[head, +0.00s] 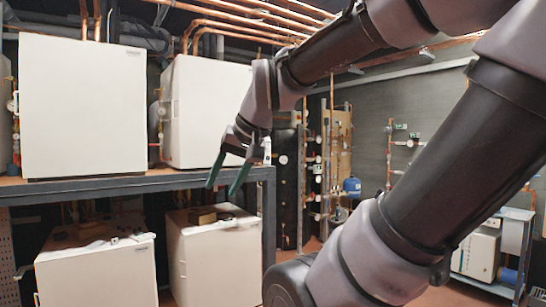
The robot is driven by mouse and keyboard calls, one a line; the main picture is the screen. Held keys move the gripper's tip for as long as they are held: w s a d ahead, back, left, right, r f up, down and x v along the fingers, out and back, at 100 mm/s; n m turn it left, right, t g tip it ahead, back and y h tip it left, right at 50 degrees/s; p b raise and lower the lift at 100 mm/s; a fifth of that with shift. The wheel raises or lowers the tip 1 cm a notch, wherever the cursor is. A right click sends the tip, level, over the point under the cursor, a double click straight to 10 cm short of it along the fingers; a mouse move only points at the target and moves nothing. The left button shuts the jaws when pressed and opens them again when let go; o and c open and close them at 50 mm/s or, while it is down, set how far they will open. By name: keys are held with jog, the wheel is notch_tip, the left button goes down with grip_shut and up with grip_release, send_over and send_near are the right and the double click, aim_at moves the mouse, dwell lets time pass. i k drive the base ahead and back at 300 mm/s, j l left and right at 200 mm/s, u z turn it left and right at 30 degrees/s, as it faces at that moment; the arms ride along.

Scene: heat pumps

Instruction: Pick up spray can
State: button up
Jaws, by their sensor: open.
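A small, narrow, pale upright object (267,150) stands at the right end of the shelf, just right of my gripper in the head view. It may be the spray can, but it is partly covered by my gripper and too small to tell. My gripper (227,178) hangs from the arm with its two dark green fingers pointing down and spread apart. It is open, with nothing seen between the fingers. It appears in front of the shelf's right end; its exact distance from the pale object cannot be told.
The shelf (120,188) carries two large white boxes (83,105), the right one (205,110) close behind my gripper. Two more white units (98,272) stand below. Copper pipes run overhead. A blue tank (352,186) and pipework stand at the back. A wheeled cart (513,240) is at right.

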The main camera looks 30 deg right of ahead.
aim_at(267, 162)
jog(key=i+l+z, duration=0.1)
jog(key=z, duration=0.25)
jog(key=i+z, duration=0.55)
jog(key=i, duration=0.55)
jog(key=i+j+z, duration=0.2)
jog(key=i, duration=0.5)
jog(key=i+j, duration=0.15)
jog(key=i, duration=0.3)
jog(key=i+j, duration=0.1)
jog(key=i, duration=0.4)
jog(key=i+j, duration=0.15)
jog(key=i, duration=0.3)
